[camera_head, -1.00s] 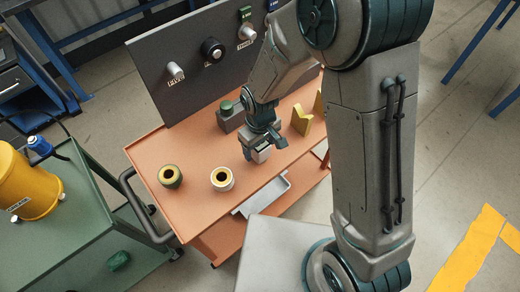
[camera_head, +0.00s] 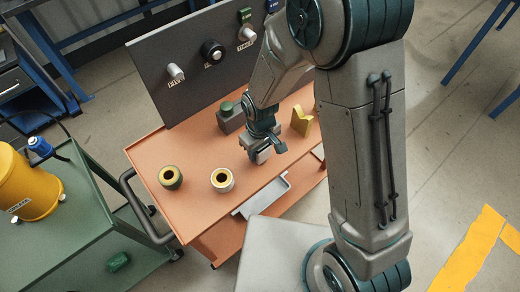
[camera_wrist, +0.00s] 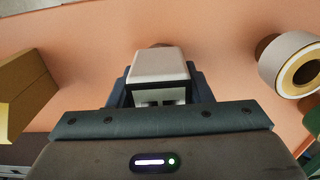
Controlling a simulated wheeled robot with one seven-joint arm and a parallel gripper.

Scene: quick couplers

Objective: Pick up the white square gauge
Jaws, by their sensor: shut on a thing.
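The white square gauge (camera_wrist: 160,65) is a small pale block with rounded edges. In the wrist view it sits between the two dark fingers of my gripper (camera_wrist: 159,88), which is shut on it. In the head view my gripper (camera_head: 267,149) is over the orange cart top, and the gauge (camera_head: 262,156) shows as a small pale patch at the fingers. I cannot tell whether the gauge touches the cart top.
A white ring (camera_head: 222,180) and a dark green ring (camera_head: 171,177) stand left of my gripper on the orange cart (camera_head: 200,210). A yellow notched block (camera_head: 301,121) is to the right, a grey block (camera_head: 230,121) behind. A dark panel with knobs (camera_head: 175,72) rises at the back.

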